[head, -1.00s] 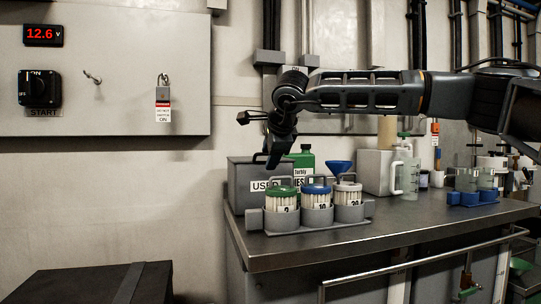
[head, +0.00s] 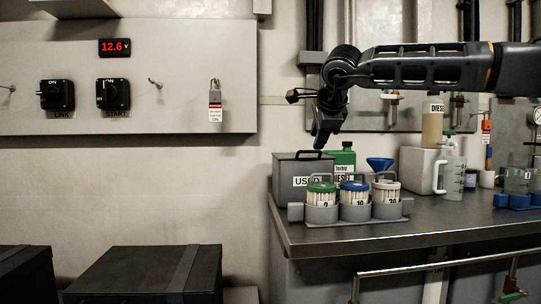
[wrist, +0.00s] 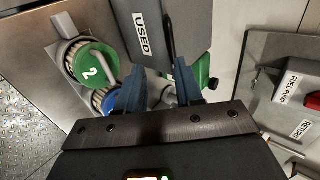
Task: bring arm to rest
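My gripper (head: 321,136) hangs at the end of my arm above the back of the bench, over the grey box marked USED (head: 290,172). In the wrist view its two blue fingers (wrist: 158,78) stand apart with nothing held between them. In that view the USED box (wrist: 160,30) and the green-lidded jar marked 2 (wrist: 92,65) lie below and beyond the fingers. The fingers hide part of the blue-lidded jar (wrist: 106,101).
A grey rack (head: 320,214) holds three jars on the steel bench (head: 440,220). A green bottle (head: 345,157), a blue funnel (head: 379,164) and a clear jug (head: 453,175) stand behind. A wall panel (head: 190,60) and black boxes (head: 145,275) are at left.

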